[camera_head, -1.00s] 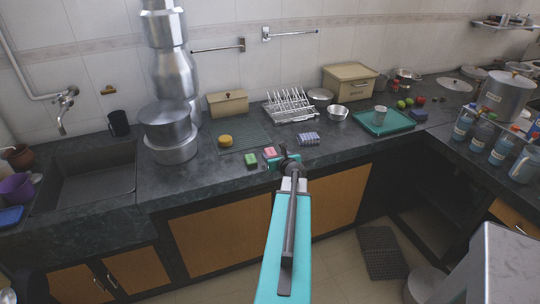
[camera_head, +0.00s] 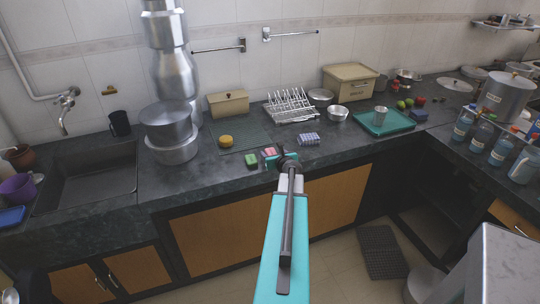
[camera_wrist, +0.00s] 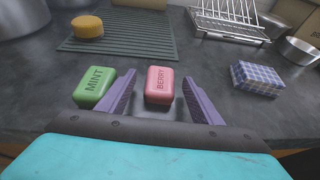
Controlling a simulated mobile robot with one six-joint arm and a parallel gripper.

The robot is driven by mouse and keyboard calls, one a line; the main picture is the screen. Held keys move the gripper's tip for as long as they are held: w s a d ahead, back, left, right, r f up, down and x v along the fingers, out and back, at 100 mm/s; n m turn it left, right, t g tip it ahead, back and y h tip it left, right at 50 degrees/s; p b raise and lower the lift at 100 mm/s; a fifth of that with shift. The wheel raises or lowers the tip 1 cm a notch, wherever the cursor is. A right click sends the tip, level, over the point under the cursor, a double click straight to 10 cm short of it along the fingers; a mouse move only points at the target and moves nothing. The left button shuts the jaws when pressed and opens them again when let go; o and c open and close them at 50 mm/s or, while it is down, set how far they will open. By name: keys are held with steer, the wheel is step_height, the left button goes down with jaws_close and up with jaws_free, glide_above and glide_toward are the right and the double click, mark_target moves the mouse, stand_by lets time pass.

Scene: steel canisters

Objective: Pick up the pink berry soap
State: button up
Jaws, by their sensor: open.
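The pink berry soap (camera_wrist: 159,84) lies on the dark counter, its "BERRY" label facing up in the wrist view. In the head view the soap (camera_head: 268,152) is partly hidden by my gripper (camera_head: 277,160). My gripper (camera_wrist: 158,98) is open, with its two purple fingers on either side of the soap in the wrist view. The green mint soap (camera_wrist: 94,88) lies just left of the left finger.
A blue checked block (camera_wrist: 257,78) lies to the right on the counter. A ribbed green mat (camera_wrist: 120,42) with a round yellow item (camera_wrist: 88,27) is behind. A wire dish rack (camera_wrist: 228,22) and a metal bowl (camera_wrist: 300,50) stand farther back.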

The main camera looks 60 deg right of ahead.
mark_target(271, 152)
steer(key=shift+x, duration=1.5)
steer(key=c, duration=1.2)
steer(key=shift+o, duration=0.2)
steer(key=shift+r, duration=0.1)
steer(key=shift+r, duration=0.1)
